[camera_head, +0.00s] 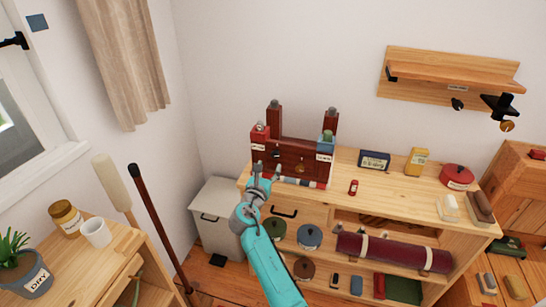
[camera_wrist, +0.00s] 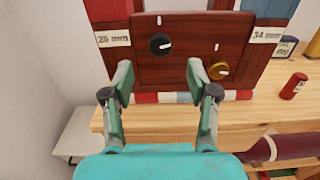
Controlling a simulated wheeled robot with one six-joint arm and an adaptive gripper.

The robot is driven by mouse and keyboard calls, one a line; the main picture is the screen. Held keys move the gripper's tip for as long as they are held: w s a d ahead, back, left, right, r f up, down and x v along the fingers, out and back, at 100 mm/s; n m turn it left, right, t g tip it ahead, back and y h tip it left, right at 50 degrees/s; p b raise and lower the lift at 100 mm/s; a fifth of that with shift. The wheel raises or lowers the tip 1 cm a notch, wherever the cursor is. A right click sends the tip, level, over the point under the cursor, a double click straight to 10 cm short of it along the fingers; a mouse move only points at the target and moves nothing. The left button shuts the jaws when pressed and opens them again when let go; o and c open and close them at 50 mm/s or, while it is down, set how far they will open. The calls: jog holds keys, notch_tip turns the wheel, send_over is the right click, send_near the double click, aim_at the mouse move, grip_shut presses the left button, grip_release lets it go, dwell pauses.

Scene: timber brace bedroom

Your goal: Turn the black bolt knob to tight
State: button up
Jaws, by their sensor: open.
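The black bolt knob (camera_wrist: 160,44) is a round dial on the dark red-brown wooden panel (camera_wrist: 190,25). A short white mark on it points right. A white tick sits on the panel above it. In the head view the knob (camera_head: 277,153) is small. A yellow knob (camera_wrist: 218,70) with its own white mark sits lower right of it. My gripper (camera_wrist: 161,78) is open and empty, its two fingers spread in front of the panel, below the black knob and apart from it. In the head view my gripper (camera_head: 257,170) is at the panel's lower left.
The panel stands on a wooden cabinet (camera_head: 345,170), between two posts with "mm" labels. A striped red, white and blue bar (camera_wrist: 165,97) lies along its foot. A small red bottle (camera_wrist: 294,86) stands to the right. A white bin (camera_head: 217,215) is on the left.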

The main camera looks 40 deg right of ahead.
aim_at(275, 155)
jog(key=x, duration=0.7)
jog(key=shift+w+d, duration=0.15)
jog(key=shift+d, duration=0.1)
grip_shut()
